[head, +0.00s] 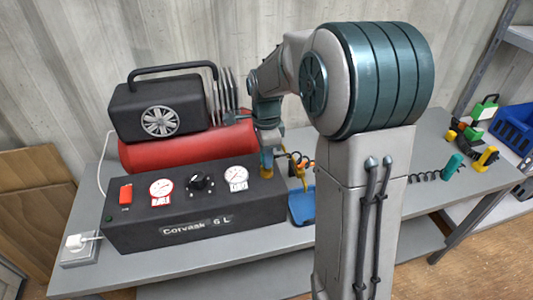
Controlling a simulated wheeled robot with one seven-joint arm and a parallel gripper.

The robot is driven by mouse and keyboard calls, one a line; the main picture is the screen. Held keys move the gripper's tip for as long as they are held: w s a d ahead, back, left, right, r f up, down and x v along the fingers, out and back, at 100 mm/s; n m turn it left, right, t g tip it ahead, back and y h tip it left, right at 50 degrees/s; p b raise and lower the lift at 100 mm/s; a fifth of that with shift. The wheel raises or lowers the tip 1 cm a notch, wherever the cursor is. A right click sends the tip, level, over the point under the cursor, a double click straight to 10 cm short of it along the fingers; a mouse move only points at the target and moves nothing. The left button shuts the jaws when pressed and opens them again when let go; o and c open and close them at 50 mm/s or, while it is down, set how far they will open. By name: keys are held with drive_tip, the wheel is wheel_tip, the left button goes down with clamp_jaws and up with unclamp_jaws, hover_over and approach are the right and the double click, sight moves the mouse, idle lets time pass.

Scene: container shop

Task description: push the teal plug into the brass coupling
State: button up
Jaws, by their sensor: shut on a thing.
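My gripper (268,147) points down at the right end of the black compressor's front panel. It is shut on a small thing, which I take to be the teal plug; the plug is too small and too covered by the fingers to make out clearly. A brass-yellow piece, probably the brass coupling (267,161), shows just below the fingertips at the compressor's right end. I cannot tell whether plug and coupling touch or are apart.
The black compressor (190,228) has gauges, a knob and a red switch, with a red tank (180,150) behind. A blue tray (300,212) lies right of it.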

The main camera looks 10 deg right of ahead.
drive_tip(key=shift+f+b, duration=0.4)
drive_tip(key=shift+f, duration=0.15)
drive_tip(key=o, duration=1)
wheel_tip(320, 180, up, 14)
drive_tip(key=shift+f, duration=0.1)
drive_tip(key=s+f+n+t, duration=0.1)
drive_tip(key=s+f+n, duration=0.3)
drive_tip(key=s+n, duration=0.5)
drive_tip(key=s+f+n+t, duration=0.2)
drive_tip(key=s+f+n, duration=0.2)
drive_tip(key=s+n, duration=0.5)
drive_tip(key=s, duration=0.3)
drive_tip(key=shift+f, duration=0.2)
